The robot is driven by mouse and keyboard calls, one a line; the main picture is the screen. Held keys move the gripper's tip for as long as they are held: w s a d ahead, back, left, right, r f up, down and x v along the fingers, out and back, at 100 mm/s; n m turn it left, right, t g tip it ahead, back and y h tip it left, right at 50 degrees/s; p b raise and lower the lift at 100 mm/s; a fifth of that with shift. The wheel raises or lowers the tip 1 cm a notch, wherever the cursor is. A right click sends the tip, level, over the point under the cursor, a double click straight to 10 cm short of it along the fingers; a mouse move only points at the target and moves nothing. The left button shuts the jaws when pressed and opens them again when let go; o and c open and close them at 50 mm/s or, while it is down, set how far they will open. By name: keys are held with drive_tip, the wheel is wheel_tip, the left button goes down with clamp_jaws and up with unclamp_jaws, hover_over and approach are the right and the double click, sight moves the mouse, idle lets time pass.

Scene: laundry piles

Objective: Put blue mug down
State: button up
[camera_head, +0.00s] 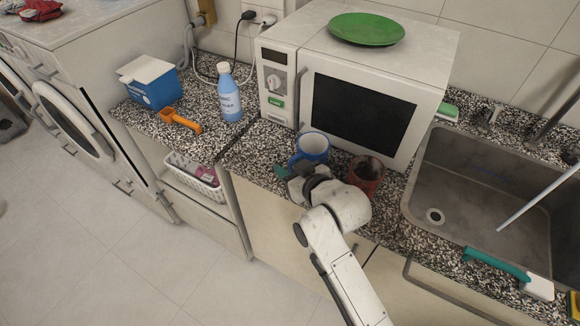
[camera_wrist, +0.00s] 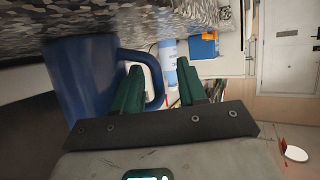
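The blue mug (camera_head: 312,146) is upright at the counter in front of the white microwave. In the wrist view the blue mug (camera_wrist: 82,85) fills the left side, upside down in the picture, its base against or very near the speckled counter. My gripper (camera_wrist: 160,65) is beside the mug at its handle, with its two dark green fingers apart. The handle's outer bar lies between them, with a visible gap to the right finger. In the head view my gripper (camera_head: 284,172) is partly hidden by my wrist.
A reddish-brown cup (camera_head: 366,174) stands close to the right of the mug. The microwave (camera_head: 350,95) is behind, and the sink (camera_head: 425,190) is further right. A blue-labelled bottle (camera_head: 229,95), orange scoop (camera_head: 180,121) and blue box (camera_head: 150,85) are on the left counter (camera_head: 205,142).

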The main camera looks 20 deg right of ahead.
drive_tip(key=b+v, duration=0.1)
drive_tip(key=v, duration=1.1)
idle(0.5)
